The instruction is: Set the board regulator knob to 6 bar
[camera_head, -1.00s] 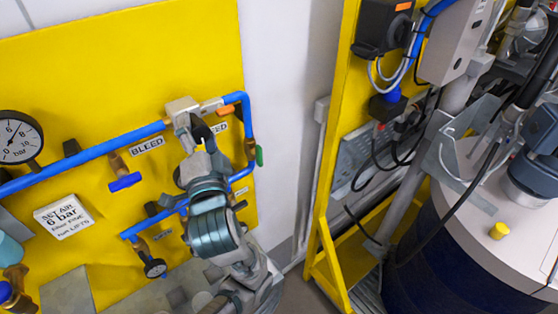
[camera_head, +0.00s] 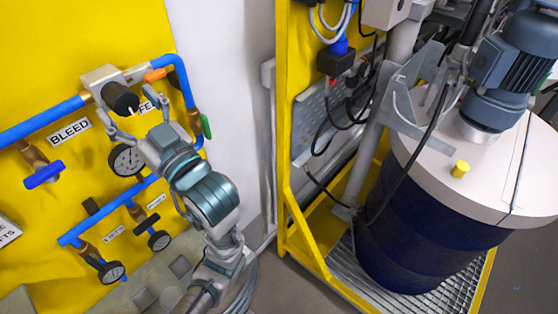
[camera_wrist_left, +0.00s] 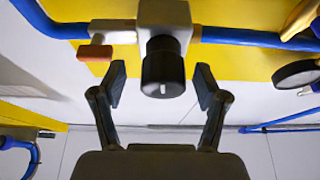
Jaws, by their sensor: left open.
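The regulator knob (camera_head: 120,98) is black and sits on a grey metal body (camera_head: 97,78) in the blue air line on the yellow board. A small light mark shows near its front edge. In the left wrist view the knob (camera_wrist_left: 163,66) is between the finger lines, slightly beyond the tips. My left gripper (camera_head: 131,106) is open at the knob, with one finger to each side. In the wrist view the left gripper (camera_wrist_left: 160,84) shows a gap on both sides of the knob. A round gauge (camera_head: 127,160) is below; its reading is too small to tell. My right gripper is not in view.
An orange valve handle (camera_head: 158,75) is close to the right of the regulator. A blue BLEED valve handle (camera_head: 44,174) and a green handle (camera_head: 206,126) are on nearby pipes. A yellow frame (camera_head: 284,110) and a dark blue drum (camera_head: 400,215) stand at right.

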